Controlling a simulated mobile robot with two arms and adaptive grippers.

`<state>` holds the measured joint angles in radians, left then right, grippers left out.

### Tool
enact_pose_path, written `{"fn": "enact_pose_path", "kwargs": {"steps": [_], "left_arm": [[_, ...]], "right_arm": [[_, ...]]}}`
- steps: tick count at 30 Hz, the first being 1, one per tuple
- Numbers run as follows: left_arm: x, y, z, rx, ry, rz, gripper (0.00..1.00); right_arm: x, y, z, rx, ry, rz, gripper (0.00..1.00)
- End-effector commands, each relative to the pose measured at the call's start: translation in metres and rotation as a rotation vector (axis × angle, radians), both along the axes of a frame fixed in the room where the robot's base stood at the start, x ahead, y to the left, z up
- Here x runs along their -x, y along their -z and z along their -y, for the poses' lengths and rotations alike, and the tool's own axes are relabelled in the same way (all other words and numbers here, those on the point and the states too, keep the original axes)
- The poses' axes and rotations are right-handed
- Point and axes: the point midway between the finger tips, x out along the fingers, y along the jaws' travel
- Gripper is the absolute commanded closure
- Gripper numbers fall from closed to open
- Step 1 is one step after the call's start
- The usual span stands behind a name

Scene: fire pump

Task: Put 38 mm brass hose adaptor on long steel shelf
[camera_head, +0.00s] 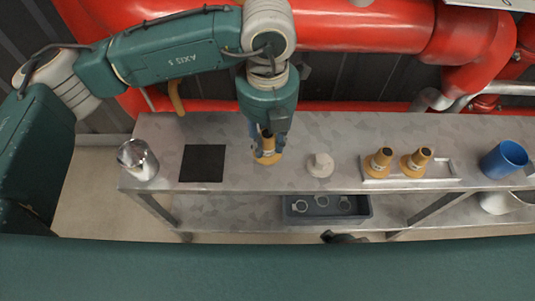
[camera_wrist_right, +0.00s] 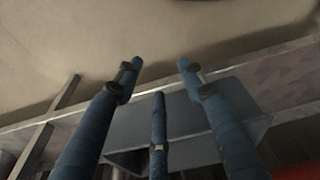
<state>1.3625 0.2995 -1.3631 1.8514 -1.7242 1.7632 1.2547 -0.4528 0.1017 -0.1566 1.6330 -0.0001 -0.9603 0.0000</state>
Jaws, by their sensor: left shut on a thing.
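A brass hose adaptor (camera_head: 267,157) is in my left gripper (camera_head: 266,138), over the long steel shelf (camera_head: 225,130). The gripper is shut on its narrow upper part, with its wide end down. I cannot tell whether the adaptor touches the shelf top. Two similar brass adaptors (camera_head: 378,163) (camera_head: 416,162) stand upright in a shallow tray (camera_head: 448,171) on the right of the shelf. My right gripper (camera_wrist_right: 159,72) shows in the right wrist view with its fingers spread and nothing between them.
On the shelf are a shiny metal cylinder (camera_head: 138,160), a black square mat (camera_head: 203,163), a pale round piece (camera_head: 320,165) and a blue cup (camera_head: 504,159). A grey bin with rings (camera_head: 355,212) sits on the lower level. Red pipes (camera_head: 365,27) run behind.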

Motion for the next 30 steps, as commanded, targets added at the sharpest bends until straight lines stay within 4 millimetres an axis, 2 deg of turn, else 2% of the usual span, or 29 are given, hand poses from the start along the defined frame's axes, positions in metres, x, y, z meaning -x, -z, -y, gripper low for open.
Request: {"fn": "enact_pose_path", "kwargs": {"steps": [3, 8, 15, 20, 30], "left_arm": [[0.0, 0.014, 0.0, 0.001, 0.0, 0.0, 1.0], [0.0, 0.024, 0.0, 0.001, 0.0, 0.001, 1.0], [0.0, 0.058, 0.0, 0.0, -0.002, -0.001, 1.0], [-0.001, 0.06, 0.0, 0.001, 0.0, 0.002, 1.0], [0.0, 0.062, 0.0, 0.001, 0.0, 0.002, 1.0]], "right_arm": [[-0.002, -0.004, 0.0, 0.001, 0.0, 0.002, 0.6], [-0.003, -0.006, 0.0, 0.0, 0.001, 0.003, 0.6], [-0.008, -0.015, -0.001, -0.001, 0.002, 0.01, 0.6], [-0.012, -0.02, -0.002, -0.003, 0.002, 0.019, 0.6], [-0.008, -0.019, -0.001, -0.001, 0.003, 0.005, 0.6]]}}
